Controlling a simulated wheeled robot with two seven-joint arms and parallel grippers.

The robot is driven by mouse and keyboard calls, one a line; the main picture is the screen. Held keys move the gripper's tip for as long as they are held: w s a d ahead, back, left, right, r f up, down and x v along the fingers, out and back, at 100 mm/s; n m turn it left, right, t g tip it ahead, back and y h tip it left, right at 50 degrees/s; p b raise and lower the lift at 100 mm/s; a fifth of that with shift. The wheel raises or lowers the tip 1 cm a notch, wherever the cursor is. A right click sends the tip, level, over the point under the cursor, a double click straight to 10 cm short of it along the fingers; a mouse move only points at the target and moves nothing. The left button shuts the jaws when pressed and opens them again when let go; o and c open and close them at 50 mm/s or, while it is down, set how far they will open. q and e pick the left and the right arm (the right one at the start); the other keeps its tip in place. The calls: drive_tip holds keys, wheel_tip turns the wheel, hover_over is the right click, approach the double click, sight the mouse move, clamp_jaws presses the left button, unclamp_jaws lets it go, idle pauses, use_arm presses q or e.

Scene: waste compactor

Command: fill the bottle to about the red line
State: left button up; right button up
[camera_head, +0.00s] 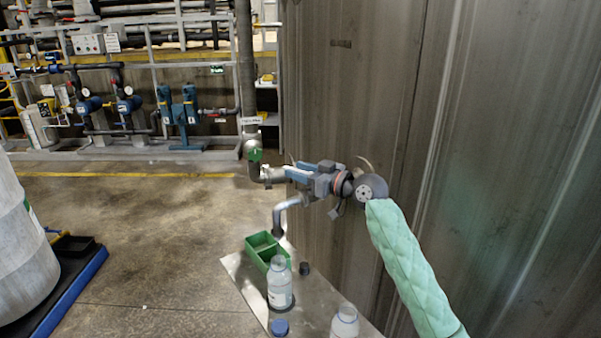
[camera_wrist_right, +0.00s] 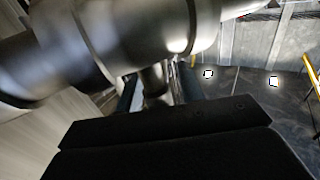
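A clear bottle with a pale label (camera_head: 280,289) stands upright and uncapped on the metal table. The red line and any liquid level are too small to tell. A grey pipe spout (camera_head: 279,222) bends down; its end shows just above the bottle mouth, though depth is hard to judge. My right gripper (camera_head: 292,174) is at the pipe above the spout. In the right wrist view its dark fingers (camera_wrist_right: 160,92) stand apart on either side of a short metal stem (camera_wrist_right: 155,78) under a large grey pipe (camera_wrist_right: 130,40). No clear grip on the stem shows. My left gripper is out of view.
A green divided bin (camera_head: 262,246) and a black cap-like piece (camera_head: 304,268) are near the bottle. A blue cap (camera_head: 280,327) and a second white bottle (camera_head: 345,322) are at the front of the table (camera_head: 312,312). A tall metal wall (camera_head: 350,90) stands close behind my right arm.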

drive_tip(key=shift+f, duration=0.1)
